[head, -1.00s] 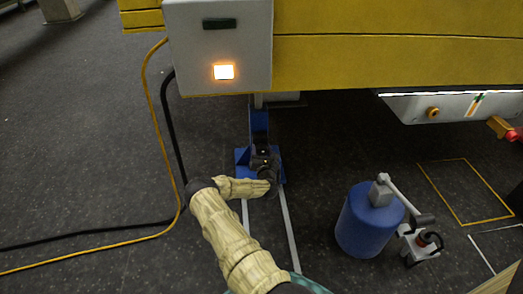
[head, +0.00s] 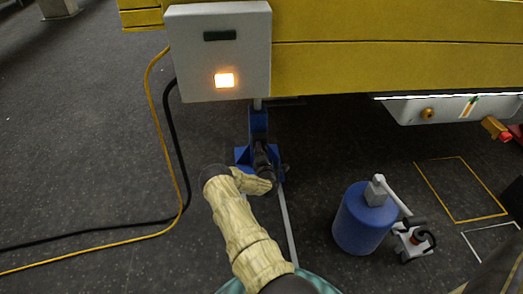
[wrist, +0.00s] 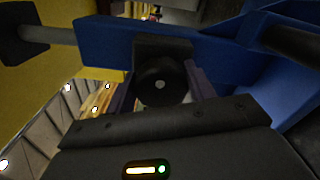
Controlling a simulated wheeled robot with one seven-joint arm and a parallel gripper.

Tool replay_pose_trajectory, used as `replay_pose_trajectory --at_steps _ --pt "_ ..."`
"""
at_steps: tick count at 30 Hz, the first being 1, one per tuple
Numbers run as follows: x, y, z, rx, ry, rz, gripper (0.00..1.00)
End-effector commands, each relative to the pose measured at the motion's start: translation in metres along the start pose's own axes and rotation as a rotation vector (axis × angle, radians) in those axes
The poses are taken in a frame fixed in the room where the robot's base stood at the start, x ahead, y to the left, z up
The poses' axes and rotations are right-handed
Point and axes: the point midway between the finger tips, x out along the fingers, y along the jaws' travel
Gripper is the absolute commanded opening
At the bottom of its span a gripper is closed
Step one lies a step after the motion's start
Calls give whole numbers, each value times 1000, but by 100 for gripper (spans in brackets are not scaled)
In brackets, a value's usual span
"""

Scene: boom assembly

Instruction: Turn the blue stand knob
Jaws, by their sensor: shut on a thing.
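The blue stand (head: 258,124) stands on the floor under the yellow boom. Its blue parts also fill the top of the wrist view (wrist: 110,38). A round black knob (wrist: 157,78) with a pale centre dot shows close up in the wrist view. My gripper (wrist: 163,90) is shut on this knob, with one dark finger on each side of it. In the head view my gripper (head: 266,166) is at the stand's near side. There the knob is hidden or too dark to make out.
The yellow boom (head: 400,45) and a grey box (head: 218,55) with a lit lamp hang overhead. Black and yellow cables (head: 178,160) run at left. A blue cylinder (head: 365,222) with a handle stands at right. Open floor lies further left.

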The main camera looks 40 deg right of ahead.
Motion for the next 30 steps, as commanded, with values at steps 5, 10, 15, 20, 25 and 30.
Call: replay_pose_trajectory --at_steps 5,10,15,20,25,30 --pt "0 1 0 170 3 0 31" --pt "0 0 0 332 2 -1 31" --pt "0 -1 0 492 1 0 31" --pt "0 -1 -1 646 3 0 31" --pt "0 -2 -2 806 3 -1 31" --pt "0 -2 -3 963 3 -1 31"
